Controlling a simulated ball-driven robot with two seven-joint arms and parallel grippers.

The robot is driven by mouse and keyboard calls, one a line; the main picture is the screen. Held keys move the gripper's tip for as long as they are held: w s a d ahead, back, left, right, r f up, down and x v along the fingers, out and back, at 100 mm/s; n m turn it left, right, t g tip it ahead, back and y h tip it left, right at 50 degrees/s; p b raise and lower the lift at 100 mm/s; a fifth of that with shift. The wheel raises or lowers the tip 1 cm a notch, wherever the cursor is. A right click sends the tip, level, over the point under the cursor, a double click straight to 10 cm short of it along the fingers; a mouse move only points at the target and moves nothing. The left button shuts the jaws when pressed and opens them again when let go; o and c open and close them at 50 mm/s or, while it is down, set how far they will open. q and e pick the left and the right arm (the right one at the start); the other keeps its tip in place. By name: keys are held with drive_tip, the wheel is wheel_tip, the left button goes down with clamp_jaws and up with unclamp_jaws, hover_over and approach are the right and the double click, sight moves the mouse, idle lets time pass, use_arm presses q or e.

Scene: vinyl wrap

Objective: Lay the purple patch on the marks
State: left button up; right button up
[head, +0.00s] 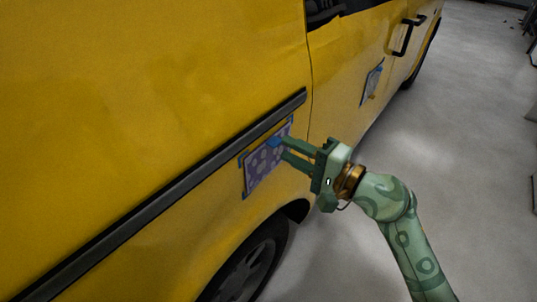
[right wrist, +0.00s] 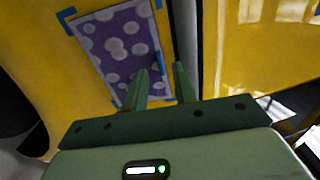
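The purple patch (head: 262,167) with pale dots lies against the yellow van's side, above the wheel. It also shows in the right wrist view (right wrist: 115,45), looking flat, with blue marks (right wrist: 66,13) at its corners. A blue piece (head: 273,141) shows at the patch's right side, by my upper fingertip. My right gripper (head: 281,149) is at the patch's right side, its two green fingers apart with a gap between them. In the right wrist view one finger overlaps the patch's lower right corner and the other is beyond its edge. Whether the fingertips touch the patch is unclear. My left gripper is out of view.
The yellow van (head: 160,90) fills the left, with a dark trim strip (head: 180,190) above the patch and a wheel (head: 250,268) below. A second patch-like piece (head: 368,88) with blue bits is on the panel farther along.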

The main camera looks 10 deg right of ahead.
drive_tip(key=b+v, duration=0.1)
drive_tip(key=v, duration=1.3)
drive_tip(key=shift+b, duration=0.4)
